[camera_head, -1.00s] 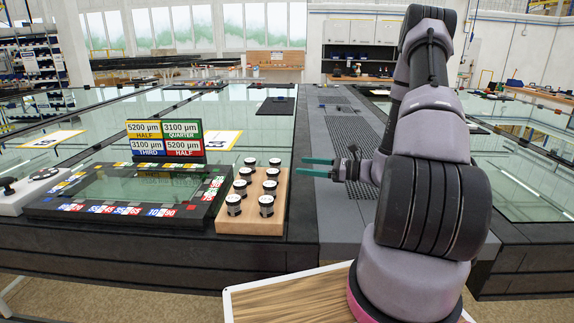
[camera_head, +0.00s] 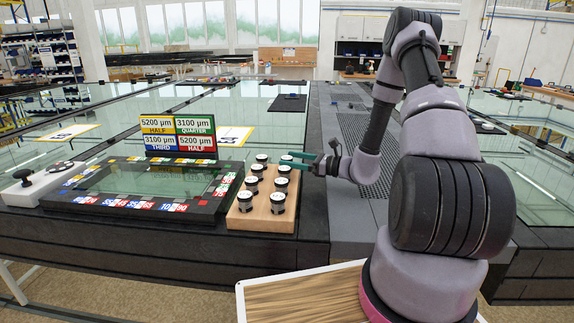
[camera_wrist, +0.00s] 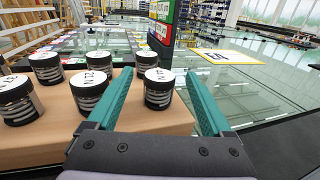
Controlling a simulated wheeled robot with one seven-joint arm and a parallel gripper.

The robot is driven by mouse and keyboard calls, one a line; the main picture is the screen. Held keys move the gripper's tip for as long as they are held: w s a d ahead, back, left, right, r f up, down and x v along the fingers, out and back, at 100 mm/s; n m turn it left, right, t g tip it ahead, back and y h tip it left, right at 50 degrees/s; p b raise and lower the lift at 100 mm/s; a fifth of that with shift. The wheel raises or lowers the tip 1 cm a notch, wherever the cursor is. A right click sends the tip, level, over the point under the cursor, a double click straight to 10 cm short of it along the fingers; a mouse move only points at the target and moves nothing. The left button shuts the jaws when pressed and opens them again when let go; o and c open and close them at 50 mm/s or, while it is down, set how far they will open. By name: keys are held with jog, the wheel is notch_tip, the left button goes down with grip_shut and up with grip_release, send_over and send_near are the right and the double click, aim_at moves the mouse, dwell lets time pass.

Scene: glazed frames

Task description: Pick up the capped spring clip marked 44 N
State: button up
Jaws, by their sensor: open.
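Several black, ribbed spring clips with white caps stand upright on a wooden block (camera_head: 241,222). A front clip (camera_head: 278,202) shows in the head view. In the wrist view, one clip (camera_wrist: 158,95) appears between the finger lines of my gripper (camera_wrist: 157,76), beyond the palm. Others are a clip (camera_wrist: 91,98) left of the fingers and a clip (camera_wrist: 15,105) at the far left. The cap marks are tilted and small; I cannot tell which reads 44 N. My gripper (camera_head: 299,160) has teal fingers, apart and empty, at the block's rear right side.
A dark framed panel (camera_head: 130,208) with coloured labels lies left of the block. A sign board (camera_head: 180,137) with thickness values stands behind it. A white control box (camera_head: 38,188) is at the far left. Grey table surface right of the block is clear.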

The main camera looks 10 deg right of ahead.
jog(key=shift+a, duration=0.1)
jog(key=shift+c, duration=0.2)
grip_shut()
